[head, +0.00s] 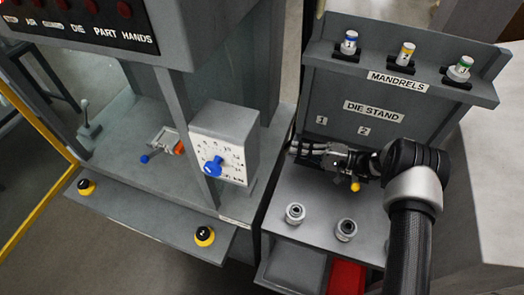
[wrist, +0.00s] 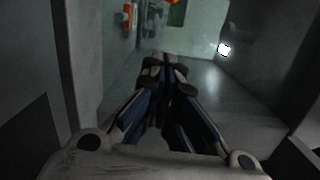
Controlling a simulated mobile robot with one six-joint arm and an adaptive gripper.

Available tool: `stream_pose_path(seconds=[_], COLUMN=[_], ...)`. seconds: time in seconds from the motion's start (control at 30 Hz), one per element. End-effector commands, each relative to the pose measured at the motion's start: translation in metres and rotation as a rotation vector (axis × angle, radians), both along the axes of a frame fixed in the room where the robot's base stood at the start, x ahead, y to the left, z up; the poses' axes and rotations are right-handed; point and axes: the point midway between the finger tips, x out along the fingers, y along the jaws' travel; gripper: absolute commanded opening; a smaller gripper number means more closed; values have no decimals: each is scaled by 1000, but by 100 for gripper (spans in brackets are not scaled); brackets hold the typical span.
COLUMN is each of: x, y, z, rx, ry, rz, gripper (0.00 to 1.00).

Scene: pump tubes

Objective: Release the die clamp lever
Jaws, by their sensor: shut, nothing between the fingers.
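A small clamp (head: 163,142) with a blue-tipped lever (head: 146,158) and an orange part (head: 179,148) sits on the press bed, left of the dial box. I cannot tell for sure which lever is the die clamp lever. A grey lever (head: 85,106) stands upright further left on the bed. My gripper (head: 294,148) is shut and empty above the die stand, pointing left, well right of the clamp. Its closed fingers also show in the wrist view (wrist: 165,68). An orange part (wrist: 128,14) shows at the top there, but I cannot tell what it is.
The dial box (head: 222,142) with a blue knob and a grey post (head: 187,125) stand between my gripper and the clamp. Two round dies (head: 295,212) (head: 346,229) sit on the stand. Mandrels (head: 405,54) line the shelf. A red bin (head: 346,275) is below.

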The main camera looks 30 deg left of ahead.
Motion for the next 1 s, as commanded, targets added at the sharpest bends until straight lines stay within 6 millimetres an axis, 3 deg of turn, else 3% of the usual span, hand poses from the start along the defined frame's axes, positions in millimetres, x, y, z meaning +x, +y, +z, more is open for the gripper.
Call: stream_pose_path(seconds=[0.37, 0.47, 0.83, 1.0], x=[-2, -5, -22, -43], y=[8, 21, 98, 99], z=[1, 1, 1, 5], rx=[-1, -2, -3, -2], ry=[0, 1, -1, 3], rz=[3, 4, 5, 1], gripper=[0, 0, 0, 0])
